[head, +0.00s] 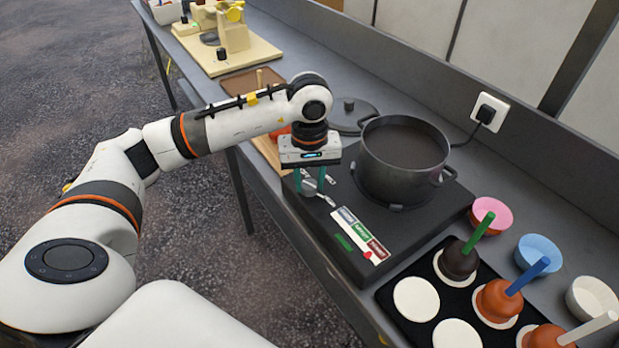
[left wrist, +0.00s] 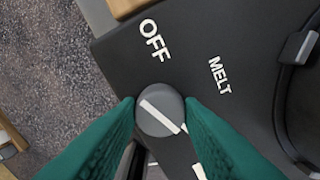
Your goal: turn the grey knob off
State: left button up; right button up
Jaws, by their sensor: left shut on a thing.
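The grey knob (left wrist: 158,112) is round, with a white line running from its upper left to its lower right in the left wrist view. It sits on the black hob unit (head: 352,250). My left gripper (left wrist: 160,108) is shut on the knob, one green finger on each side. In the head view my left gripper (head: 310,184) reaches down onto the near left part of the unit. The word OFF (left wrist: 155,40) stands above the knob in the left wrist view, and MELT (left wrist: 220,75) to the upper right. My right gripper is out of view.
A dark pot (head: 398,178) stands on the hob close to the gripper's right, its lid (head: 352,117) behind. A black tray (head: 404,325) with dipped sweets is at the front right, with pink (head: 491,212) and blue (head: 539,250) bowls beyond.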

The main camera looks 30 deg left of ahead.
pick_arm(q)
jog(key=n+b, duration=0.2)
jog(key=n, duration=0.1)
jog(key=shift+f, duration=0.1)
jog(key=n+b, duration=0.1)
jog(key=n, duration=0.1)
jog(key=shift+n, duration=0.4)
jog(key=n+b, duration=0.2)
jog(key=n, duration=0.1)
jog(key=shift+n, duration=0.4)
jog(key=n+b, duration=0.1)
jog(key=n, duration=0.2)
jog(key=shift+n, duration=0.3)
jog(key=n, duration=0.3)
jog(key=shift+n+b, duration=0.3)
jog(key=n, duration=0.3)
jog(key=shift+n, duration=0.3)
jog(key=n, duration=0.3)
jog(key=shift+r+n, duration=0.2)
jog(key=shift+n, duration=1.9)
